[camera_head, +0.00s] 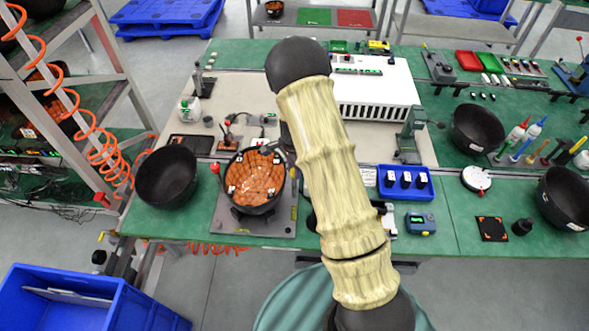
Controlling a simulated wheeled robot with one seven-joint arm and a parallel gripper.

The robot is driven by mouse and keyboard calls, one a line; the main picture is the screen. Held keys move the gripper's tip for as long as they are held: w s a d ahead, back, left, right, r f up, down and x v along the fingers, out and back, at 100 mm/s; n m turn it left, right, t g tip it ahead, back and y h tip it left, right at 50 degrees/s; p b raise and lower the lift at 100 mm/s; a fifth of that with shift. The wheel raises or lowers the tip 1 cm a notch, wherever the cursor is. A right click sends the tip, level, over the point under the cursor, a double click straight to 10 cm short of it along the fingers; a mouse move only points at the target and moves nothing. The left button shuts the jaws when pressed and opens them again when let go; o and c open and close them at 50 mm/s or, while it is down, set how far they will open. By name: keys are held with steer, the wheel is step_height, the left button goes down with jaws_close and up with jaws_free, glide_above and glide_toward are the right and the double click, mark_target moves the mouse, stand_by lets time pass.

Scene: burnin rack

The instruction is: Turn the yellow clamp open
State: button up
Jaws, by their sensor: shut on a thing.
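A round black bowl (256,207) with an orange lining stands on a grey fixture plate (222,224) on the front bench. Small pale clips sit around its inner rim. My arm rises across the middle of the picture and its far part bends down behind it. The dark end of my gripper (272,153) shows at the bowl's upper right rim. It is shut on a small part there, at the place of the yellow clamp. The clamp's colour and angle are hidden or too small to make out.
An empty black bowl (167,178) stands left of the fixture. A red-knobbed part (215,168) stands between them. A blue tray (405,196) and a small blue device (420,224) lie to the right. A white vented box (378,92) stands behind. A blue bin (85,300) is at front left.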

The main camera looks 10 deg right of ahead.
steer(key=m, duration=0.3)
steer(key=shift+r+m, duration=0.1)
steer(key=shift+m, duration=0.3)
steer(key=shift+m+p, duration=0.55)
steer(key=shift+m, duration=1.25)
steer(key=o, duration=1)
step_height(320, 180, up, 17)
steer(key=b, duration=0.3)
steer(key=shift+r, duration=0.15)
